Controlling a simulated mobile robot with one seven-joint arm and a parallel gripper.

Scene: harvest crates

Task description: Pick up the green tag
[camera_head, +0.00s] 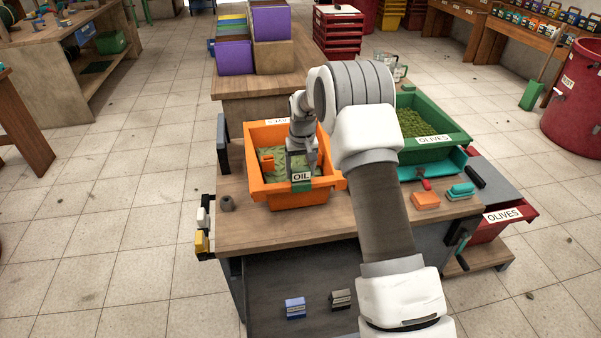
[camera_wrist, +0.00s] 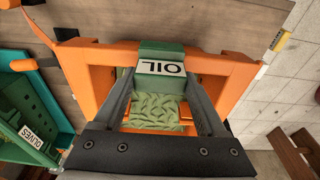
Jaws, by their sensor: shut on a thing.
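The green tag (camera_head: 302,186) has a white label reading OIL. It is at the near rim of the orange crate (camera_head: 262,189), which holds green leafy or pod-like produce. In the wrist view, the green tag (camera_wrist: 160,50) sits between my two dark fingers, in front of the orange crate's rim (camera_wrist: 215,64). My gripper (camera_head: 301,168) is shut on the tag. In the wrist view my gripper (camera_wrist: 160,80) reaches over the crate's inside. I cannot tell whether the tag still touches the rim.
A green crate (camera_head: 445,147) labelled OLIVES stands to the right, with a teal tray (camera_head: 408,173) in front. An orange block-like item (camera_head: 426,201) and a teal one (camera_head: 460,191) lie at the bench's right. The bench front (camera_head: 285,232) is mostly clear. Purple bins (camera_head: 234,57) stand behind.

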